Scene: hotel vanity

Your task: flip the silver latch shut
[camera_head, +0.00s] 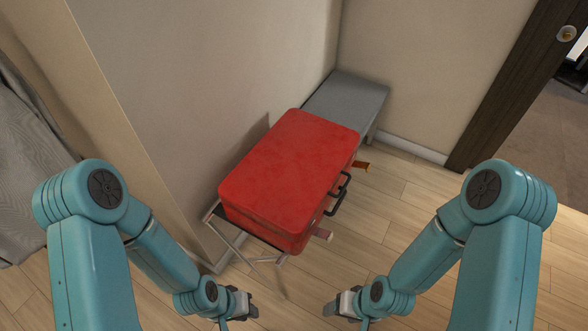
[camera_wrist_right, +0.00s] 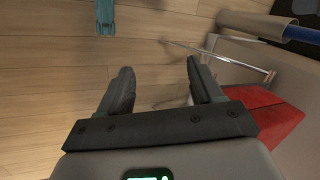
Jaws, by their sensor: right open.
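A red suitcase (camera_head: 290,170) lies closed-looking on a folding rack (camera_head: 235,240). A pale latch (camera_head: 323,234), perhaps the silver one, sticks out from its front side near the lower corner. An orange-brown latch (camera_head: 361,166) sticks out near the far corner. My right gripper (camera_head: 332,307) is open and empty, low and in front of the suitcase, apart from it. In the right wrist view its fingers (camera_wrist_right: 160,82) are spread, with the suitcase (camera_wrist_right: 268,118) at the right; no latch is clear there. My left gripper (camera_head: 250,307) is below the rack's near end; its jaw opening is unclear.
A black handle (camera_head: 340,194) stands out between the latches. A grey bench (camera_head: 348,102) is behind the suitcase against the wall. A wall edge (camera_head: 150,150) stands at the left. The wooden floor (camera_head: 400,210) to the right is clear.

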